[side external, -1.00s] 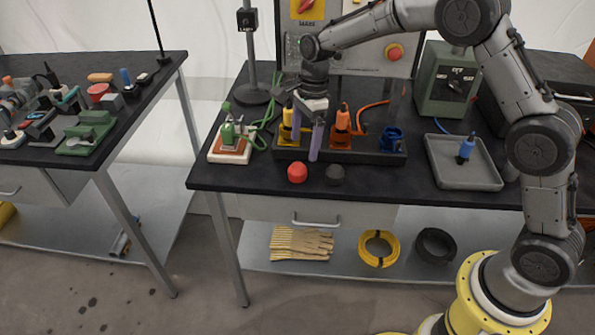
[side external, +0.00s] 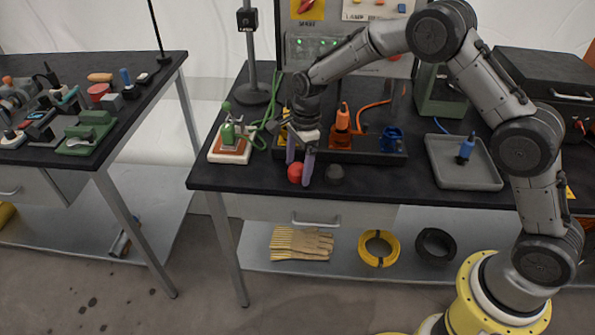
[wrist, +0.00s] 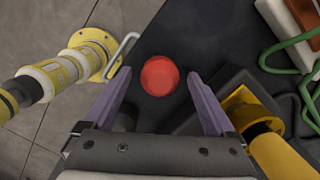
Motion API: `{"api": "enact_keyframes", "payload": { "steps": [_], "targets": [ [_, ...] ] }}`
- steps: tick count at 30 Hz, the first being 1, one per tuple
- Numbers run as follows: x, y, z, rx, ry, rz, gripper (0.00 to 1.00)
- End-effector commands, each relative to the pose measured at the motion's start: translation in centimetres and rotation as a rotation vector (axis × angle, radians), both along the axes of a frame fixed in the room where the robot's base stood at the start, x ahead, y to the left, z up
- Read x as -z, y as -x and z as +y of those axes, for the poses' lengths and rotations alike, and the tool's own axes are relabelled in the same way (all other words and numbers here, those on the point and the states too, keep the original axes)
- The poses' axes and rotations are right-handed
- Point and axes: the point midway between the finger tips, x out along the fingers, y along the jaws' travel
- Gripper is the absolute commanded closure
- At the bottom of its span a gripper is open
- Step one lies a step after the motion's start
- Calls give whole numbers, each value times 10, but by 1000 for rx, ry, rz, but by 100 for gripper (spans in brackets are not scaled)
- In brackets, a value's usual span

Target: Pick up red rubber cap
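The red rubber cap (side external: 295,173) sits on the black bench top near its front edge. In the wrist view the red cap (wrist: 160,75) shows as a round disc between and a little beyond my finger tips. My gripper (side external: 298,172) points down at the cap, its two purple fingers spread apart. In the wrist view my gripper (wrist: 158,80) is open and empty, with a finger on either side of the cap's line. In the side view the right finger partly overlaps the space between the red cap and a dark cap. I cannot tell whether a finger touches the red cap.
A dark cap (side external: 335,174) sits close to the right. Behind stands a black rack with an orange plug (side external: 342,125) and blue connector (side external: 391,139). A green device on a white base (side external: 231,146) is at left. A grey tray (side external: 478,178) holds a blue plug.

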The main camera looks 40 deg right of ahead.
Motion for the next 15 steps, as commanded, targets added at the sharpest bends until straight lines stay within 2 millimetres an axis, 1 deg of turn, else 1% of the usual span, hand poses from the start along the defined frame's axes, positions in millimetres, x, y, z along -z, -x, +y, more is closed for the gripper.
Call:
{"api": "enact_keyframes", "payload": {
  "steps": [1, 2, 3, 5, 6, 8, 9, 13, 14, 15],
  "targets": [
    [0, 0, 0, 0, 0, 0, 21],
    [0, 0, 0, 0, 0, 0, 26],
    [0, 0, 0, 0, 0, 0, 33],
    [0, 0, 0, 0, 0, 0, 44],
    [0, 0, 0, 0, 0, 0, 51],
    [0, 0, 0, 0, 0, 0, 62],
    [0, 0, 0, 0, 0, 0, 69],
    [-1, 0, 0, 0, 0, 0, 93],
    [-1, 0, 0, 0, 0, 0, 95],
    [-1, 0, 0, 0, 0, 0, 95]
  ]
}}
